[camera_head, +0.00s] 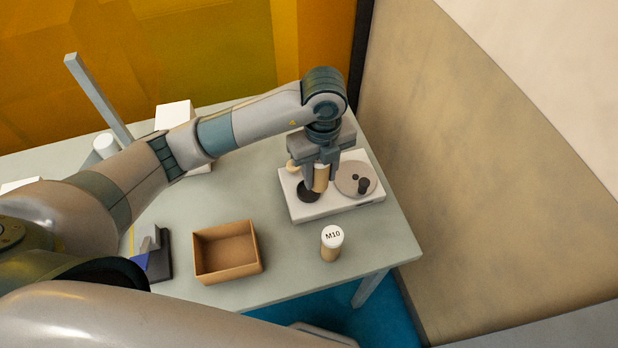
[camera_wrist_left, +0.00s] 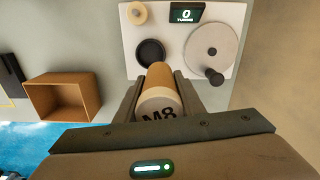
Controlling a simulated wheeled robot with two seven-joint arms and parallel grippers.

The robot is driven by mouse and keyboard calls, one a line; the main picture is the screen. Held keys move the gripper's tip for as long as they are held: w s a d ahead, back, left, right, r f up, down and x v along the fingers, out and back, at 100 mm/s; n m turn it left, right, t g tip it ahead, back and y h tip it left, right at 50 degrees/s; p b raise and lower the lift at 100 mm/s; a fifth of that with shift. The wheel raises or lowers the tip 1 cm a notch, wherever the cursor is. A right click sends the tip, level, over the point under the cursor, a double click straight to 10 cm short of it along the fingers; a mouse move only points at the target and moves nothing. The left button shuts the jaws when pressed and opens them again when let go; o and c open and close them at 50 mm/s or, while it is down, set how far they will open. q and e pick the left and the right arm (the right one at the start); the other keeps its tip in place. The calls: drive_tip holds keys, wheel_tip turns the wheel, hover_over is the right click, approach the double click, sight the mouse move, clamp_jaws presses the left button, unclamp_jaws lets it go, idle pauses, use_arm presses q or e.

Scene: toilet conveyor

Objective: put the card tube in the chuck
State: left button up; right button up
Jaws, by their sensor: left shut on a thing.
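My left gripper (camera_head: 319,182) is shut on a brown card tube (camera_head: 321,178) with a white cap end. In the left wrist view the tube (camera_wrist_left: 159,77) shows between the fingers, its white end marked M8 towards the camera. The gripper is over the front of a white machine base (camera_head: 340,205). A black round socket, which looks like the chuck (camera_head: 308,191), is on the base beside the tube. In the left wrist view the chuck (camera_wrist_left: 151,52) is clear, just beyond the tube's far end. I cannot tell whether they touch. My right gripper is out of view.
The machine has a grey disc (camera_wrist_left: 212,50) with a black crank knob (camera_wrist_left: 214,76), a tan peg (camera_wrist_left: 137,13) and a display (camera_wrist_left: 187,13) reading 0 turns. An M10 tube (camera_head: 331,246) stands by the table's front edge. An open cardboard box (camera_head: 228,274) is left of it.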

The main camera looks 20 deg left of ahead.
use_arm(q)
drive_tip(key=a+f, duration=0.1)
drive_tip(key=w+a, duration=0.1)
drive_tip(key=a, duration=0.1)
drive_tip(key=shift+f+p, duration=0.35)
drive_tip(key=shift+p, duration=0.05)
drive_tip(key=shift+d+f, duration=0.1)
drive_tip(key=shift+f, duration=0.05)
drive_tip(key=shift+s+f+p, duration=0.1)
drive_tip(key=shift+f+p, duration=0.8)
drive_tip(key=shift+f, duration=0.95)
drive_tip(key=shift+f, duration=0.2)
drive_tip(key=o, duration=1.1)
